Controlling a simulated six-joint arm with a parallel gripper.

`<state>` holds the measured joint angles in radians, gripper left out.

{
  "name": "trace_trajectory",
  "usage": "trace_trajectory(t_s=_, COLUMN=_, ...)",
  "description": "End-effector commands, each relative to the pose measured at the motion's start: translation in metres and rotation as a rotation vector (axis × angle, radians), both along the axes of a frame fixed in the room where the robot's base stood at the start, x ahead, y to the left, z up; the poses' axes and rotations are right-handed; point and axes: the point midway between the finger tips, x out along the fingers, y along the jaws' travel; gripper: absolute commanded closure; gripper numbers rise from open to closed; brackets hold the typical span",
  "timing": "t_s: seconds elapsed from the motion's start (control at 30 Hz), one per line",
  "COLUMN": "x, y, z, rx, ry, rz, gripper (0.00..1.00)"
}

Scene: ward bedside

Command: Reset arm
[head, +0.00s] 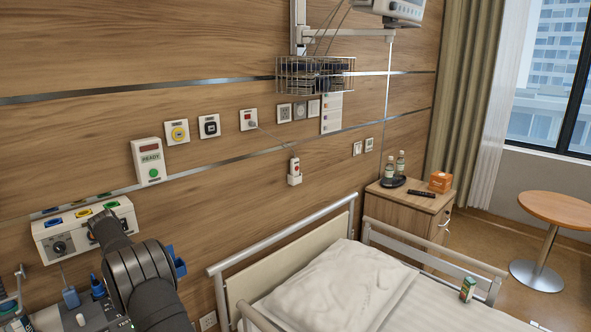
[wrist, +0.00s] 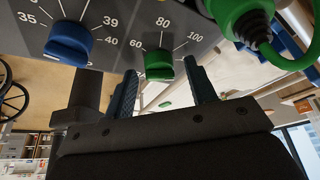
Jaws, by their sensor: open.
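My arm (head: 140,270) rises at the lower left in the head view, in front of the wood wall; its fingertips are not clear there. In the wrist view my gripper (wrist: 160,78) is open, its two dark blue fingers apart with nothing clasped. A green knob (wrist: 158,66) on a grey panel (wrist: 130,18) shows in the gap at the fingertips; I cannot tell whether a finger touches it. A blue knob (wrist: 69,43) is to its left. A green plug with a cable (wrist: 240,18) is at the upper right.
A white wall unit (head: 60,238) and a cart top with bottles are close by my arm at left. A READY box (head: 149,160) hangs above. The bed (head: 330,285) with rails fills the lower middle. A bedside cabinet (head: 405,208) and round table (head: 556,209) stand right.

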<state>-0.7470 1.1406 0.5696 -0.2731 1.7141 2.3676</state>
Motion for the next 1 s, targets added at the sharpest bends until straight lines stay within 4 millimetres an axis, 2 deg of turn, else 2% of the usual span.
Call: trace_trajectory(t_s=1.0, x=-0.0056, y=-0.003, z=0.0012, rx=0.0, ry=-0.001, rz=0.989, gripper=0.49)
